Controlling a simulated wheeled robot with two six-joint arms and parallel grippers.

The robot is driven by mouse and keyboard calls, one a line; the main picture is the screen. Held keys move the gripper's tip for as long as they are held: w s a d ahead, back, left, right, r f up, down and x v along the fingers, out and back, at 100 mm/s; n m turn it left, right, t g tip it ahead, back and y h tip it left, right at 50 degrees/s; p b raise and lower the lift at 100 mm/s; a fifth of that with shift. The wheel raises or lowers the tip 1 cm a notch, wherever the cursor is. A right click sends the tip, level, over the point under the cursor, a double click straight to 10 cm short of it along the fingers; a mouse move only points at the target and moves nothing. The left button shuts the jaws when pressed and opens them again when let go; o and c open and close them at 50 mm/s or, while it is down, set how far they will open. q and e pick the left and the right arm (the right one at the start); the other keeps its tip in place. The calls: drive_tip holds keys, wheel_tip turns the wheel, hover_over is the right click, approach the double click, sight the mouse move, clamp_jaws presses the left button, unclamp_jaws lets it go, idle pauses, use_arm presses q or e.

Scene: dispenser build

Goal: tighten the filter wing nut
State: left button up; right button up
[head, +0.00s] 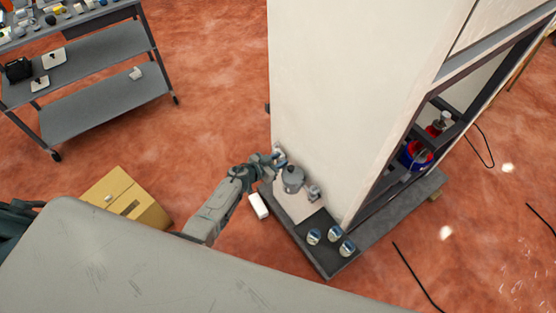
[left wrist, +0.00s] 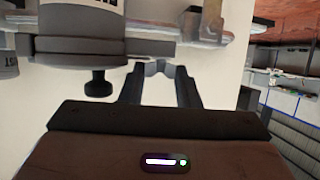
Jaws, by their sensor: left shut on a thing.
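The fingers are shut on a small part, taken as the filter wing nut, which the fingertips mostly hide. A dark knob (left wrist: 98,83) hangs under the assembly to the left of the fingers, apart from them. A grey lidded canister (head: 292,180) stands just right of the gripper. My right gripper is not in view.
A dark tray (head: 326,262) holds three round metal cups at the cabinet's foot. A small grey fitting (head: 314,192) sits near the canister. A white block (head: 259,206) lies near the base. A cardboard box (head: 125,200) and a grey cart (head: 105,105) stand left. Open floor lies between.

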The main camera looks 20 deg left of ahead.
use_arm(q)
drive_tip(key=shift+w+a+m+g+h, duration=0.1)
drive_tip(key=shift+m+g+h, duration=0.6)
drive_tip(key=shift+m+h, duration=0.4)
drive_tip(key=o, duration=0.7)
drive_tip(key=shift+s+a+r+p, duration=0.15)
drive_tip(key=shift+s+a+p, duration=0.15)
drive_tip(key=shift+s+a, duration=0.05)
drive_tip(key=p+v, duration=0.1)
drive_tip(key=v, duration=0.8)
drive_tip(key=shift+s+a+r, duration=0.15)
drive_tip(key=shift+s+a, duration=0.05)
drive_tip(key=shift+s, duration=0.1)
